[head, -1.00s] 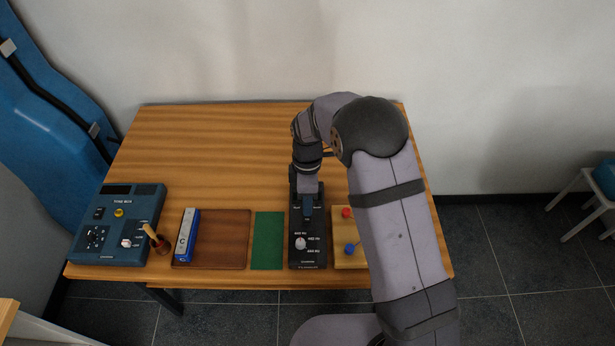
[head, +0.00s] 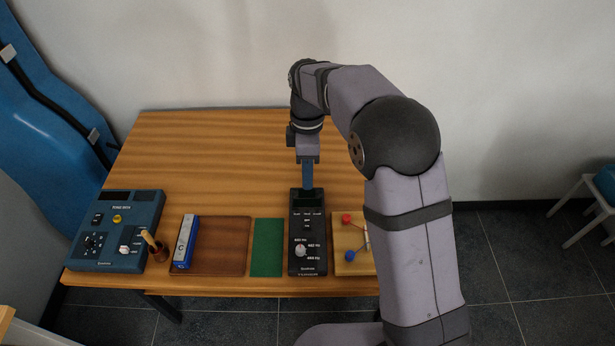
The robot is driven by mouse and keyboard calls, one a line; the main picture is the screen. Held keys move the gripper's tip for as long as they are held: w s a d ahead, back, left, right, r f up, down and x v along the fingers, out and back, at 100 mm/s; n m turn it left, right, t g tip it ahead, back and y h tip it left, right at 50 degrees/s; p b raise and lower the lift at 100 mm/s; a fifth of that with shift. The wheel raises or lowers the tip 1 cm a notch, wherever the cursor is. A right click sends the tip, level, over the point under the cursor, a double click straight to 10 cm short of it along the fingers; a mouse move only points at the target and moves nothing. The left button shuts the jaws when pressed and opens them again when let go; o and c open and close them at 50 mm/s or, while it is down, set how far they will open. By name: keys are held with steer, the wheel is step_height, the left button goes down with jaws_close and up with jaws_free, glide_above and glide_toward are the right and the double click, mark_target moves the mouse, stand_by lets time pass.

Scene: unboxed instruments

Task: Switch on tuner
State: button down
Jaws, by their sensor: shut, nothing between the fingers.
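The tuner (head: 308,262) is a black upright-oblong panel lying on the table, with small dark buttons in its upper part and a white knob (head: 300,250) among Hz labels in its lower part. My gripper (head: 308,184) is shut and empty, pointing down over the tuner's far end. The blue fingers overlap the tuner's top edge in the picture, and the gap in height is hard to judge. The tuner's far end is partly hidden by the fingers. I cannot tell whether any display or light on it is lit.
Left on the wooden table (head: 220,150) are a blue tone box (head: 123,259), a wooden-handled piece (head: 155,246) and a blue-and-white block on a brown tray (head: 225,248). A green mat (head: 267,248) lies beside the tuner. A board with red and blue knobs (head: 345,238) is at right.

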mark_target(307, 227)
steer(key=shift+s, duration=0.1)
steer(key=shift+s, duration=0.55)
steer(key=shift+f, duration=0.1)
steer(key=f+p, duration=0.1)
steer(key=f, duration=0.3)
steer(key=s+f+p, duration=0.1)
steer(key=f+p, duration=0.1)
steer(key=f, duration=0.3)
steer(key=f+p, duration=0.2)
steer(key=f, duration=0.2)
steer(key=shift+s+f, duration=0.2)
steer(key=shift+s, duration=0.1)
steer(key=shift+f, duration=0.15)
